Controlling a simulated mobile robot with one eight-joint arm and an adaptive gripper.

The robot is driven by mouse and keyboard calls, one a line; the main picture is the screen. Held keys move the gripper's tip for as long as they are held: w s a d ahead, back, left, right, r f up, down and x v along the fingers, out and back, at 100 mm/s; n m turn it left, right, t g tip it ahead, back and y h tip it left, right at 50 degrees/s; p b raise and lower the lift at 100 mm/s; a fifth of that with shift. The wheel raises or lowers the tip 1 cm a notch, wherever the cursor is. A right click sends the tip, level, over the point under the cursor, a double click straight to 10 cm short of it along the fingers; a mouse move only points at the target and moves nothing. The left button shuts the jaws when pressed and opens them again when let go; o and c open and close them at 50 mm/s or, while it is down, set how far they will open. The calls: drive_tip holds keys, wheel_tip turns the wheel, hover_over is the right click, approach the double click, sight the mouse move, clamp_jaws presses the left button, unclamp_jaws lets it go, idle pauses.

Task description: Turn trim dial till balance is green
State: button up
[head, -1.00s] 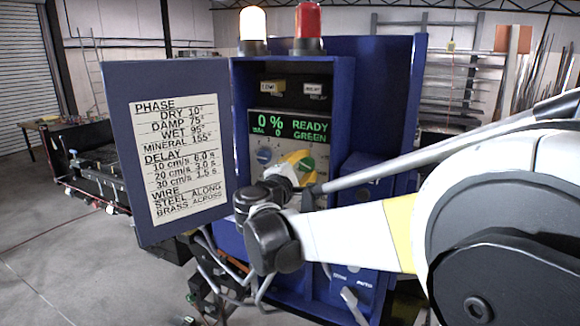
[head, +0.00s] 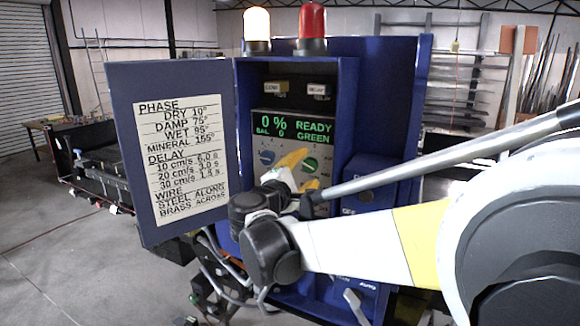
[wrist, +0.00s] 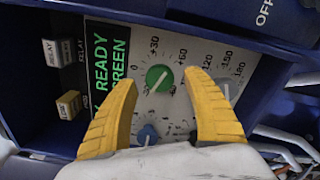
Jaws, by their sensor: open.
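The control panel's green dial (wrist: 158,78) has a white pointer line and sits on a scale marked +30 and +60. I cannot read a trim label on it. It also shows in the head view (head: 310,164). My gripper (wrist: 158,82) is open, its two yellow fingers on either side of the green dial in the wrist view, with gaps between them and the dial. Whether the fingertips reach its depth is unclear. The display (head: 294,126) shows 0 %, READY, a balance line reading 0, and GREEN in green letters.
A blue dial (wrist: 147,135) sits close by, partly behind my gripper. A grey dial (wrist: 228,92) with a 120–180 scale is beside the right finger. An open blue door (head: 170,150) with a settings sheet stands left.

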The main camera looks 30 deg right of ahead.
drive_tip(key=v, duration=0.9)
drive_tip(key=shift+s+a, duration=0.2)
drive_tip(key=shift+s, duration=0.05)
drive_tip(key=s+d+f+m+g+y+b, duration=0.1)
drive_tip(key=s+f+m+y+b, duration=0.15)
drive_tip(key=f+b, duration=0.45)
drive_tip(key=s+f+m+g+y+b, duration=0.1)
drive_tip(key=s+f+y+b, duration=0.2)
drive_tip(key=f, duration=0.8)
drive_tip(key=s+d+f+m+g+y+b, duration=0.1)
drive_tip(key=s+f+m+b, duration=0.1)
drive_tip(key=s+f+b, duration=0.5)
drive_tip(key=s+a+f+m+y+b, duration=0.2)
drive_tip(key=a+f+b, duration=0.1)
drive_tip(key=f, duration=0.4)
drive_tip(key=s+a+f+m+y+b, duration=0.2)
drive_tip(key=s+a+f+y+b, duration=0.1)
drive_tip(key=f, duration=0.5)
drive_tip(key=s+a+f+m+y+b, duration=0.2)
drive_tip(key=a+f+b, duration=0.2)
drive_tip(key=f, duration=0.4)
drive_tip(key=shift+a+g+y+b, duration=0.35)
drive_tip(key=shift+a+g+b, duration=0.05)
drive_tip(key=shift+b, duration=0.3)
